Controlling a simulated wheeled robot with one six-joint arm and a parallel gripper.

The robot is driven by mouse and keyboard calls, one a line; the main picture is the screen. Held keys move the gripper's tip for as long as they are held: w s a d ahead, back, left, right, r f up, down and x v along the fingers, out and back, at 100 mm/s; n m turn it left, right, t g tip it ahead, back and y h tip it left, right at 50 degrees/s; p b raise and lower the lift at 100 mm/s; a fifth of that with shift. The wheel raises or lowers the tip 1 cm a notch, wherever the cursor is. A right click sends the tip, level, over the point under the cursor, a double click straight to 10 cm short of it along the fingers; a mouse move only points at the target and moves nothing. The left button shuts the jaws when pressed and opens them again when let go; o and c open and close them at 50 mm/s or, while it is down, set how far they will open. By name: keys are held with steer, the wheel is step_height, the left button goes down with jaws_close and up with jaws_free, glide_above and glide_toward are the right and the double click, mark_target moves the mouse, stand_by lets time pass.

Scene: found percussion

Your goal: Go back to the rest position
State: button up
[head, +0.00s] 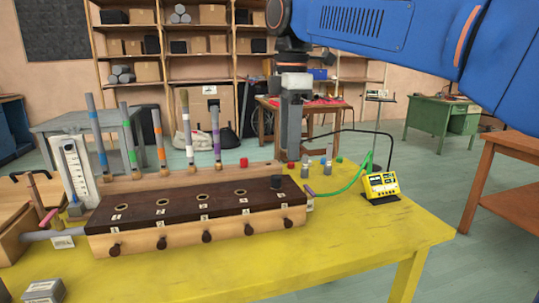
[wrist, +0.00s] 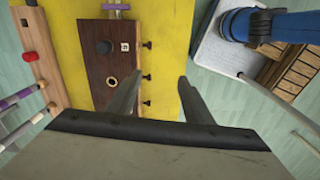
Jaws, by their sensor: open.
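My gripper (wrist: 152,90) is open and empty in the wrist view. Its two grey fingers are spread apart above the dark-topped wooden box and the yellow table's edge. In the head view my gripper (head: 290,140) hangs from the blue arm, above the back right part of the table. I cannot tell its exact height. The dark-topped wooden box (head: 180,208) has a row of holes with number labels and dark knobs along its front. A dark round piece (head: 276,182) sits on its right end.
The yellow table (head: 330,240) has bare room at its front and right. Several tubes with coloured bands stand in a wooden rack (head: 175,178) behind the box. A yellow meter (head: 380,185) with a green cable stands at right. A wooden table (head: 505,145) stands further right.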

steer(key=s+d+f+m+t, duration=0.2)
steer(key=s+d+f+m, duration=0.8)
steer(key=f, duration=0.5)
steer(key=s+d+f+m+t, duration=0.2)
steer(key=s+d+f+m, duration=0.8)
steer(key=d+f, duration=0.4)
steer(key=shift+s+d+f+t, duration=0.2)
steer(key=shift+d+f+t, duration=0.15)
steer(key=shift+f, duration=0.1)
stand_by(0.3)
